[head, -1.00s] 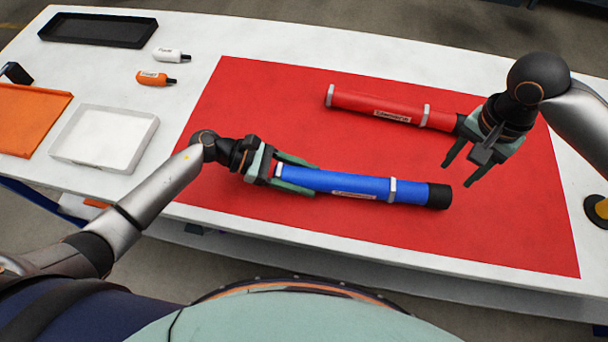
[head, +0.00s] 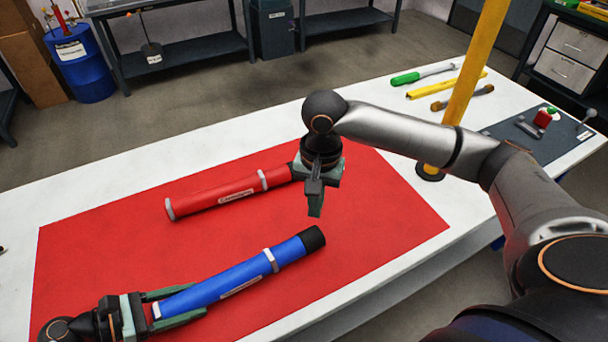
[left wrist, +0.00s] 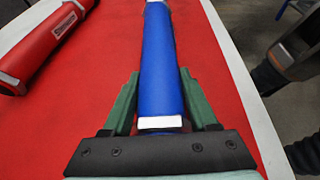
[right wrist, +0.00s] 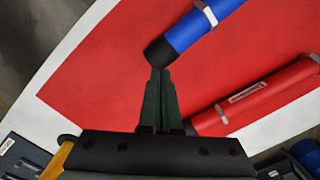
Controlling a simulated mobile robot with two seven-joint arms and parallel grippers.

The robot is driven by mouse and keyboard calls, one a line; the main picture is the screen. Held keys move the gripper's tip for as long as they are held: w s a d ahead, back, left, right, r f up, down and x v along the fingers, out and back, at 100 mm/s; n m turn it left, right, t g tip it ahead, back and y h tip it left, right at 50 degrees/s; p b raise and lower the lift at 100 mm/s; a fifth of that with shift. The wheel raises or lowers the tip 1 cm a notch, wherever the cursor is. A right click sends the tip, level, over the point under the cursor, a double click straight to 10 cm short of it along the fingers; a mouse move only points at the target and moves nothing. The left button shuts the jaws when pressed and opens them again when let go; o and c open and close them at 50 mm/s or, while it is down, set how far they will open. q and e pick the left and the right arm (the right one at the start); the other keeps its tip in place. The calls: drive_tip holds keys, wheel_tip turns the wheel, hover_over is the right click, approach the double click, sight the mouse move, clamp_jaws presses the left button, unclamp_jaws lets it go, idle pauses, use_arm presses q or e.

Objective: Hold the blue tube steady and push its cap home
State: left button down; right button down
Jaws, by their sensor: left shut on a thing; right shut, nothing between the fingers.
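The blue tube (head: 225,283) lies on the red mat, with its black cap (head: 313,238) on the end away from my left gripper. My left gripper (head: 178,304) is shut on the blue tube near its other end, one finger along each side, as the left wrist view shows (left wrist: 160,80). My right gripper (head: 315,212) is shut and empty, its fingers pointing down just behind the cap. In the right wrist view its fingertips (right wrist: 160,72) appear close to the cap (right wrist: 158,52); I cannot tell if they touch.
A red tube (head: 215,195) lies behind the blue one, its far end partly hidden by my right gripper. The red mat (head: 380,205) is clear right of the cap. A yellow post (head: 468,85) stands at the right, near tools on the white table (head: 400,130).

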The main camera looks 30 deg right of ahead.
use_arm(q)
drive_tip(key=shift+s+a+f, duration=0.1)
drive_tip(key=shift+f, duration=0.15)
use_arm(e)
drive_tip(key=d+m+y, duration=0.3)
drive_tip(key=d+m, duration=0.5)
drive_tip(key=d, duration=0.3)
drive_tip(key=shift+s+d+m+y, duration=0.3)
drive_tip(key=shift+s+d+m, duration=0.1)
drive_tip(key=shift+s, duration=0.05)
drive_tip(key=shift+f, duration=0.15)
